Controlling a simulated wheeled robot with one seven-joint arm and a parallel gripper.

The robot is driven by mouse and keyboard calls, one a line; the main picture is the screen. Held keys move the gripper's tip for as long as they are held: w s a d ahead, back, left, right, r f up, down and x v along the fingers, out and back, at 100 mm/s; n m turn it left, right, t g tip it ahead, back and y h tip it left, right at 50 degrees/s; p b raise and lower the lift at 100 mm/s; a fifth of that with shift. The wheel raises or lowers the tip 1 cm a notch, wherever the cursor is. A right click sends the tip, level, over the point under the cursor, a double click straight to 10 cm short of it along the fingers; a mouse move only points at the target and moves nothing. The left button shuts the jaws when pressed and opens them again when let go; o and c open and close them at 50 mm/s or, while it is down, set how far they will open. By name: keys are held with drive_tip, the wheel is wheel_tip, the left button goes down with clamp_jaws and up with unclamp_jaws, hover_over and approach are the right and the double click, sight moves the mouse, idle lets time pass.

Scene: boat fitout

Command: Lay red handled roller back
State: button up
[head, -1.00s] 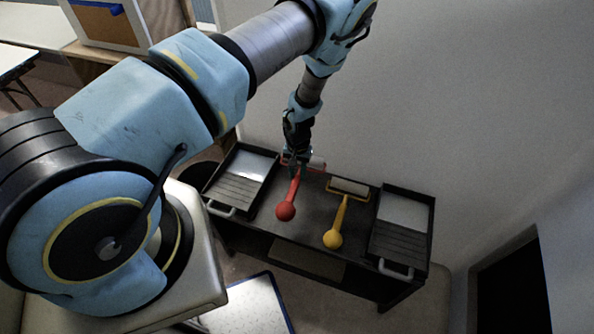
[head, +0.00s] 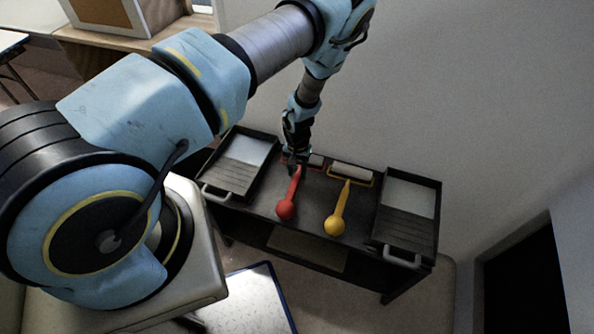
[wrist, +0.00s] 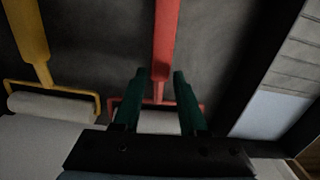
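The red handled roller (head: 291,195) is at the middle-left of the dark cart top (head: 314,205), its ball end toward the front edge. My gripper (head: 297,163) points down at the roller's far end. The red frame and pale roller sleeve (wrist: 158,122) show beyond, partly hidden by the fingers. I cannot tell how high the roller is above the cart top.
A yellow handled roller (head: 339,207) lies to the right, ball end toward the front. A paint tray (head: 229,177) stands at the cart's left end and another (head: 405,224) at its right end. A wall is behind the cart.

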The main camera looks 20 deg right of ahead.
drive_tip(key=o, duration=0.4)
drive_tip(key=shift+c, duration=0.2)
wheel_tip(320, 180, up, 11)
drive_tip(key=b, duration=0.1)
drive_tip(key=shift+w+d+b, duration=0.15)
drive_tip(key=shift+w+b, duration=0.1)
drive_tip(key=shift+b, duration=0.1)
